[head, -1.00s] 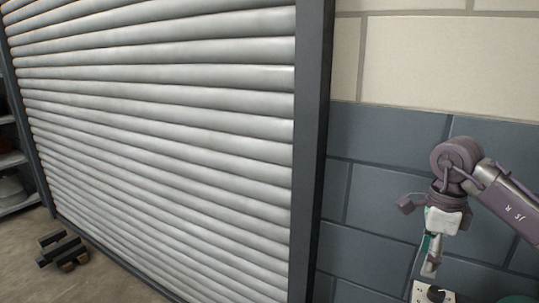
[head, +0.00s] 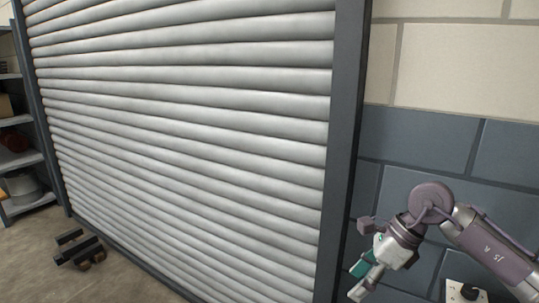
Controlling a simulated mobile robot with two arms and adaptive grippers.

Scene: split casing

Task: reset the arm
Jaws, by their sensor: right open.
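My right gripper (head: 362,281) hangs at the lower right of the head view, at the end of my purple and grey right arm. Its fingers point down and to the left, in front of the blue-grey wall and beside the dark shutter frame. I see nothing between its fingers. The gripper is open. My left gripper and left arm are out of view.
A grey roller shutter (head: 190,130) fills most of the view, with a dark frame post (head: 345,150) at its right. Dark blocks (head: 78,250) lie on the floor at lower left. A shelf rack (head: 22,160) stands at far left. A pale panel (head: 480,293) sits at lower right.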

